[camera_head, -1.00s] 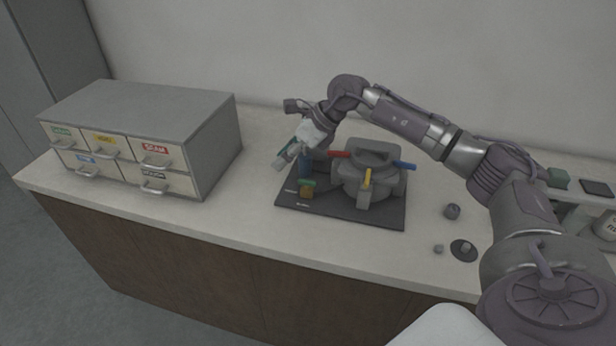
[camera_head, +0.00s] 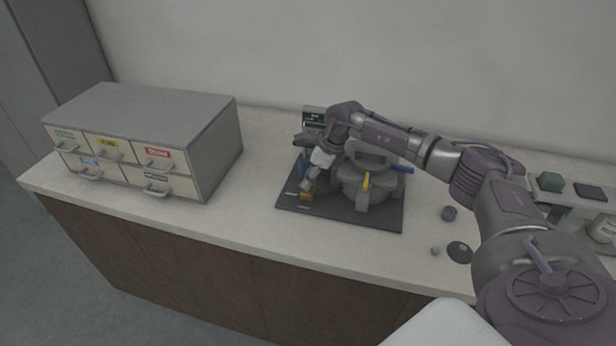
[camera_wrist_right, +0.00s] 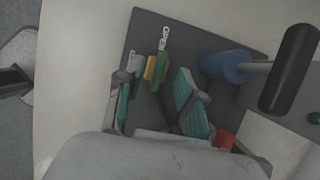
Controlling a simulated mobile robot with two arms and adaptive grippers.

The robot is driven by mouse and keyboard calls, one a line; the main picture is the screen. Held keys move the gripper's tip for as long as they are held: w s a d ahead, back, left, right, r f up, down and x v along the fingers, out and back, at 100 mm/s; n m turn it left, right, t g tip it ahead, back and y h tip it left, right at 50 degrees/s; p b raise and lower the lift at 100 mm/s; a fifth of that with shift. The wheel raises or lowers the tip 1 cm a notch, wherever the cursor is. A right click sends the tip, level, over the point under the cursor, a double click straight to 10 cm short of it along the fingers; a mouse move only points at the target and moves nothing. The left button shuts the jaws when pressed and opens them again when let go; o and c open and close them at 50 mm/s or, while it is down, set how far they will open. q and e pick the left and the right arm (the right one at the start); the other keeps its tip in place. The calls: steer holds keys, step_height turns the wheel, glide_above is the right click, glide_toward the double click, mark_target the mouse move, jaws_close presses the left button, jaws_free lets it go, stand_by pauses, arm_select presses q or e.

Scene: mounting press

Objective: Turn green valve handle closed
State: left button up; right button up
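The green valve handle (camera_wrist_right: 161,57) sits on a small brass valve body (camera_wrist_right: 152,70) on the dark base plate. In the right wrist view its end lies beside the white word OPEN. My right gripper (camera_wrist_right: 157,92) is open, its fingers apart, with the handle beyond and between the fingertips; I cannot tell whether either finger touches it. In the head view my right gripper (camera_head: 307,184) is low over the plate's left part, just above the brass body (camera_head: 305,196), and mostly hides the green handle. My left gripper is not in view.
A blue cylinder (camera_wrist_right: 222,65) and a black bar (camera_wrist_right: 290,70) are close by. A drawer cabinet (camera_head: 150,140) stands left. Counter between is clear.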

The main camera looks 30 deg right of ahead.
steer(key=shift+x, duration=0.8)
jaws_close()
